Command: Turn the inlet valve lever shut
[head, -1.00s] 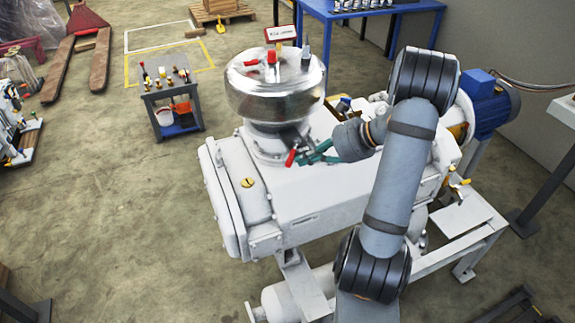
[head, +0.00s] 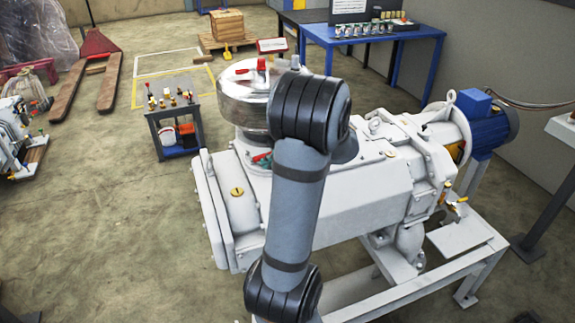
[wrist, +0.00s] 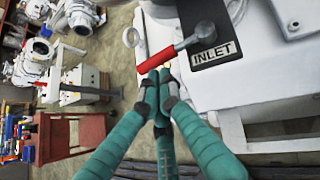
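The inlet valve lever has a red grip (wrist: 158,59) on a metal stem, running down-left from its pivot beside the black INLET plate (wrist: 216,53) in the wrist view. In the head view a bit of red lever (head: 262,157) shows beside my arm, below the shiny metal vessel (head: 243,104). My gripper (wrist: 160,80) has teal fingers with dark tips drawn close together. The tips are at the lower side of the red grip, seemingly against it, not visibly around it. Contact is not certain. My arm hides most of the gripper in the head view.
The white pump body (head: 345,195) fills the middle, with a blue motor (head: 490,125) at right. A small tool cart (head: 174,130) stands at left. A blue table (head: 425,33) is behind. A red cart (wrist: 75,135) shows in the wrist view.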

